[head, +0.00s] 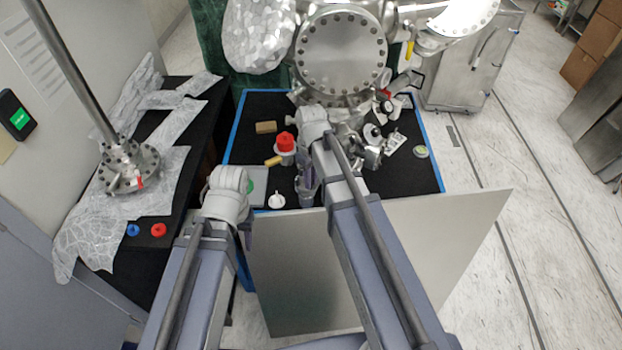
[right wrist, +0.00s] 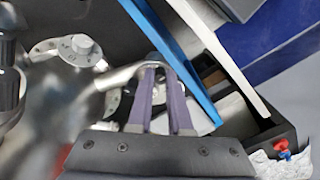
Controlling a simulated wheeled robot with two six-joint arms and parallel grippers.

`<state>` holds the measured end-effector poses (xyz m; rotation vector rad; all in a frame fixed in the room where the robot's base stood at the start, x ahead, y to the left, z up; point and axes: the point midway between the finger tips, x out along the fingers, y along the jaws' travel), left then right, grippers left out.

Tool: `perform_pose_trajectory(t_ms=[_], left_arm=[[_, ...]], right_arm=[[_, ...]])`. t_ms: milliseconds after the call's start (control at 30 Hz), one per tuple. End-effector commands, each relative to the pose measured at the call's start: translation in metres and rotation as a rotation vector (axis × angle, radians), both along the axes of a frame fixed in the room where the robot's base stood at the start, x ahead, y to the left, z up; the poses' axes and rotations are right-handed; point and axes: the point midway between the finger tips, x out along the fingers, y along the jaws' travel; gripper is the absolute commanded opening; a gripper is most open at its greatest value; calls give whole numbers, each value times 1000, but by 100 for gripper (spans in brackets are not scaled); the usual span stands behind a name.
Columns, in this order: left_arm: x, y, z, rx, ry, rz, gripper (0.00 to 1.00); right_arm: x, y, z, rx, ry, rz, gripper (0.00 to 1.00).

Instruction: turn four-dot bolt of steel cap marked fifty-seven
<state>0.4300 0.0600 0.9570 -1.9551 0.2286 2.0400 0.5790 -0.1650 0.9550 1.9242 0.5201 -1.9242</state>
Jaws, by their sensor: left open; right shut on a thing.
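My right gripper (head: 307,188) points down over the black mat, in front of the steel chamber. In the right wrist view its two purple fingers (right wrist: 163,112) are closed around a shiny bent metal piece (right wrist: 118,76); I cannot tell exactly what it is. Left of the fingers is a round grey metal part (right wrist: 75,48) with dark marks on its face. The marks are too small to read, so I cannot tell whether it is the cap marked fifty-seven. I cannot make out a four-dot bolt. My left gripper (head: 248,225) is open, left of the right one near the mat's front edge.
A red-topped part (head: 286,143), a white piece (head: 277,201) and a brown block (head: 266,127) lie on the black mat (head: 245,150). The chamber's bolted flange (head: 341,52) stands behind. A grey panel (head: 380,255) fills the front. Red (head: 158,230) and blue (head: 133,230) pieces lie left.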

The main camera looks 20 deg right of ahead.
Motion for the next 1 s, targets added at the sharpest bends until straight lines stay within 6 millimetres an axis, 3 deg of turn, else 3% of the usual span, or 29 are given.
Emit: perform_pose_trajectory(t_ms=[1000], left_arm=[[0, 0, 0, 0, 0, 0, 48]], right_arm=[[0, 1, 0, 0, 0, -930, 0]])
